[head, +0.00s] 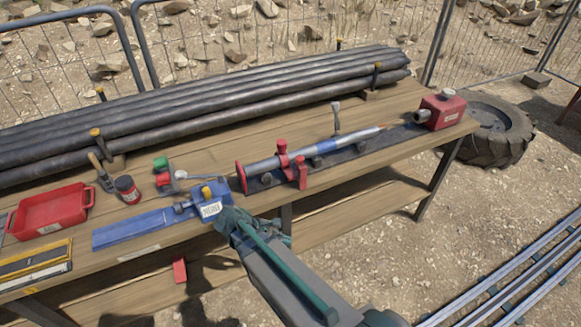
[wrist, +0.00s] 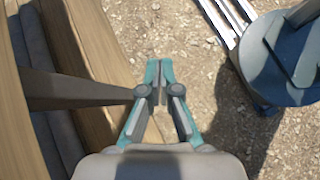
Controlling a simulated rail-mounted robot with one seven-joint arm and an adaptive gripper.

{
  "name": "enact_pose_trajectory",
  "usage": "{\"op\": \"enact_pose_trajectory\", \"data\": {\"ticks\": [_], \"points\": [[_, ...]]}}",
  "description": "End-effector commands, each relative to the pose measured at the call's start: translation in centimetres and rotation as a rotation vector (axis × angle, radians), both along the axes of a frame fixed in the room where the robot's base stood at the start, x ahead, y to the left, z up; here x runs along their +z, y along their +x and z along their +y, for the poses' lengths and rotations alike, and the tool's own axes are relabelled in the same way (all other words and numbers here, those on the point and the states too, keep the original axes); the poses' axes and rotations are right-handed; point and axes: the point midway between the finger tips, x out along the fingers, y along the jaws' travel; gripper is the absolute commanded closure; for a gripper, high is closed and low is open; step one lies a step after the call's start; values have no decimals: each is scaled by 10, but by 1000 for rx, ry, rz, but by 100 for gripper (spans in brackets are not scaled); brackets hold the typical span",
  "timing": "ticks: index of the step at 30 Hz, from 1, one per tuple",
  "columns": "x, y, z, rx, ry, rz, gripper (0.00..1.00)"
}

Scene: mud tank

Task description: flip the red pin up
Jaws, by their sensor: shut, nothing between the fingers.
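My gripper (head: 229,217) is shut and empty, at the table's front edge by the labelled blue block (head: 211,206). It also shows in the wrist view (wrist: 159,72), its teal fingertips together over the wood edge and gravel. No part is clearly recognisable as the red pin. Red parts in the head view are an upright clamp (head: 283,155) and a short post (head: 301,172) on the rod fixture, a disc (head: 240,177) at the rod's left end, and a small piece (head: 180,270) below the table edge. No red part shows in the wrist view.
Dark pipes (head: 200,100) lie along the table's back. A red tray (head: 50,210), a dark red can (head: 127,189) and a red box (head: 442,110) stand on the wooden table (head: 130,251). Open gravel lies in front, with rails (head: 520,275) at lower right.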

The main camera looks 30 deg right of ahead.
Motion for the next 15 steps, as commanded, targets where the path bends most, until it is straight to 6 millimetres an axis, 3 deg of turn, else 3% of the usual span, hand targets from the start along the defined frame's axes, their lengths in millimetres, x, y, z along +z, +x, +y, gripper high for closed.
{"op": "enact_pose_trajectory", "data": {"ticks": [3, 9, 12, 15], "points": [[39, 28, 0, 72, -62, 15, 100], [102, 60, 2, 159, -163, 51, 100], [140, 96, -3, 247, -230, 112, 100], [170, 119, -6, 309, -286, 170, 100]]}}
